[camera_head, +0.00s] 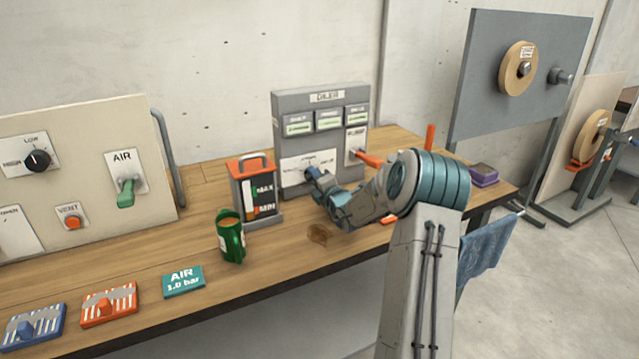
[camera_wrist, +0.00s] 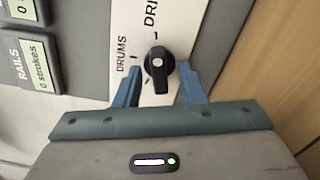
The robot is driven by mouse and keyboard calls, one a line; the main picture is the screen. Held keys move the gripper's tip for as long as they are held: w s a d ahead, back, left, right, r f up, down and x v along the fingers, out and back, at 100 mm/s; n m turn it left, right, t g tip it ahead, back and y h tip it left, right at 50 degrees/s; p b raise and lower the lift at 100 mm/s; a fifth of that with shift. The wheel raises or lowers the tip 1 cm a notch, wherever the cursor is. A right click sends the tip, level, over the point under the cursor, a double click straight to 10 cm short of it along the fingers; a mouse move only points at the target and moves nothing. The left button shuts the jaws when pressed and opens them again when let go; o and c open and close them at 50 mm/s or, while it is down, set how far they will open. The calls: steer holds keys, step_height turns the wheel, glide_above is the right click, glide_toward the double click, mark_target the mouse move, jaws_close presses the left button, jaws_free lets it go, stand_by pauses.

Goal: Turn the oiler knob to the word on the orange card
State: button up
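The grey oiler box (camera_head: 320,112) stands at the back of the bench, with a white dial plate low on its front. Its black knob (camera_wrist: 159,66) shows in the wrist view beside the words "DRUMS" and "DRI…", the second cut off. My gripper (camera_wrist: 158,80) is open, one blue finger on each side of the knob, with gaps visible. In the head view my gripper (camera_head: 316,180) is at the dial plate and hides the knob. An orange sliver (camera_head: 389,220) shows on the bench behind my arm; no word on it is readable.
An orange-topped MAX/MIN container (camera_head: 254,192) and a green can (camera_head: 230,238) stand left of my gripper. A teal "AIR 1.0 bar" card (camera_head: 183,281) lies at the front.

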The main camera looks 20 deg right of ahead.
steer(key=s, duration=1.3)
steer(key=shift+s+d, duration=0.25)
steer(key=shift+s, duration=0.1)
steer(key=s+a+r+n+g+y+p, duration=0.1)
steer(key=a+r+n+g+y, duration=0.1)
steer(key=a+n+y, duration=0.35)
steer(key=s+a+r+n+g+y, duration=0.2)
steer(key=a+r+n, duration=0.1)
steer(key=a+n, duration=0.55)
steer(key=s+a+n+g+y+p, duration=0.2)
steer(key=s+a+n+g, duration=0.5)
steer(key=s+a+n, duration=0.45)
steer(key=s+a+n+g+h+p, duration=0.25)
steer(key=s+n+g+h, duration=0.2)
steer(key=s+n, duration=0.7)
steer(key=s+d+r+n+h+p, duration=0.1)
steer(key=s+d+r+n+h, duration=0.2)
steer(key=n, duration=1)
steer(key=s+d+h, duration=0.1)
steer(key=d+h, duration=0.1)
steer(key=d, duration=0.1)
steer(key=shift+s+r+h, duration=0.3)
steer(key=shift+s, duration=0.1)
